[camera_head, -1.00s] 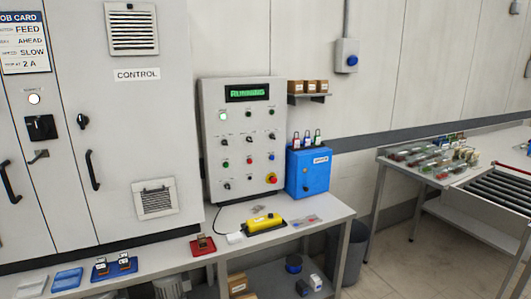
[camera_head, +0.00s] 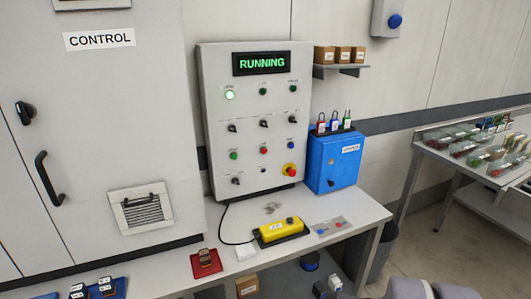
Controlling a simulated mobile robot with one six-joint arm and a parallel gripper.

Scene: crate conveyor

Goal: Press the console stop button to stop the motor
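The grey console (camera_head: 215,130) stands upright on the bench against the wall. Its display (camera_head: 265,63) reads RUNNING in green, and a green lamp (camera_head: 230,95) below it is lit. A red button (camera_head: 264,150) sits between a green button (camera_head: 234,156) and a blue button (camera_head: 291,146). A larger red mushroom button on a yellow base (camera_head: 289,170) is at the lower right. The small labels are unreadable, so I cannot tell which is marked stop. My gripper is not in view; nothing touches the console.
A blue box (camera_head: 336,163) with padlocks stands right of the console. Grey rounded parts, probably my arm, show at the bottom right.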

